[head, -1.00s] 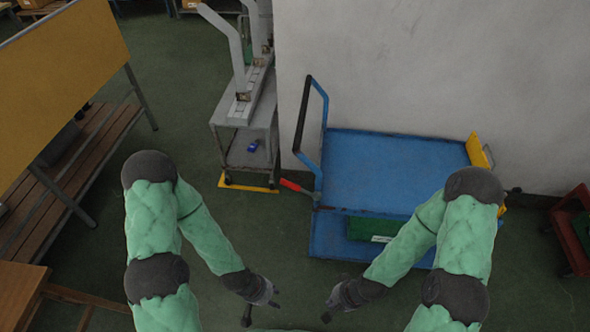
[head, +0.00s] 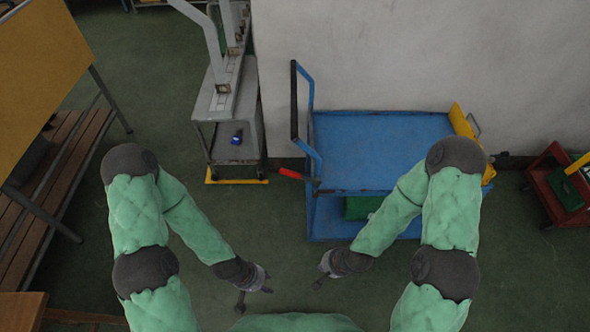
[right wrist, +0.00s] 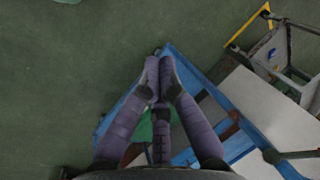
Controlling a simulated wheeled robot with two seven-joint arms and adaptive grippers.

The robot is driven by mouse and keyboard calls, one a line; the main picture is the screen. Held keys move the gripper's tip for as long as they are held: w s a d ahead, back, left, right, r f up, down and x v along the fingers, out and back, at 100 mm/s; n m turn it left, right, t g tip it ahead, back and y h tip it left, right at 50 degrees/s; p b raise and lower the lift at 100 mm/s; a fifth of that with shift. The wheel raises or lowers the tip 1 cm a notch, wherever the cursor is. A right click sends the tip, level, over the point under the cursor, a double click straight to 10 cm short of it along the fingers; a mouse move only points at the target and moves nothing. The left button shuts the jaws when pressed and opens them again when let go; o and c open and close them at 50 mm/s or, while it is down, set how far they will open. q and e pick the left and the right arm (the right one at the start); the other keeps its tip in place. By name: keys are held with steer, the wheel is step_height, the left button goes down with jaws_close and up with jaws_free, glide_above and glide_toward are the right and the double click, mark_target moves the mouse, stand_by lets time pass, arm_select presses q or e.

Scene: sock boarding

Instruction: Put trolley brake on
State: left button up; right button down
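The blue trolley (head: 380,148) stands against the pale wall, right of centre in the head view. Its upright push handle (head: 295,100) is at its left end. A red-tipped lever (head: 290,174), which looks like the brake, sticks out left from the trolley's lower left corner. My left gripper (head: 266,284) is in front of the trolley, lower left, apart from it; its fingers are too small to judge. My right gripper (head: 321,270) is in front of the trolley, apart from the lever. In the right wrist view, its fingertips (right wrist: 158,57) come together with nothing visible between them.
A grey metal stand (head: 235,137) with a blue item on its shelf is left of the trolley. A wooden bench (head: 58,170) and yellow board (head: 42,75) are at far left. A red cart (head: 553,190) is at far right. Green floor lies open before the trolley.

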steer(key=w+a+r+t, duration=0.2)
steer(key=w+r+t, duration=0.3)
steer(key=w+r, duration=0.4)
steer(key=w+a+r+m+t+b, duration=0.1)
steer(key=w+a+r+t, duration=0.2)
steer(key=w+r+t, duration=0.3)
steer(key=w+r, duration=0.4)
steer(key=r, duration=0.4)
steer(key=shift+r+h, duration=0.3)
steer(key=shift+r, duration=0.05)
steer(key=shift+w, duration=0.1)
steer(key=b, duration=0.3)
glide_above(298, 176)
steer(key=d, duration=0.1)
step_height(298, 176, down, 4)
steer(key=shift+r, duration=0.1)
steer(key=shift+a+f+b, duration=0.3)
steer(key=shift+f+b, duration=0.05)
steer(key=shift+f, duration=0.2)
steer(key=shift+a+f+b, duration=0.25)
steer(key=shift+f+b, duration=0.05)
steer(key=shift+f, duration=0.2)
steer(key=shift+s+a+f+b, duration=0.3)
steer(key=shift+a+f, duration=0.15)
steer(key=shift+f, duration=0.15)
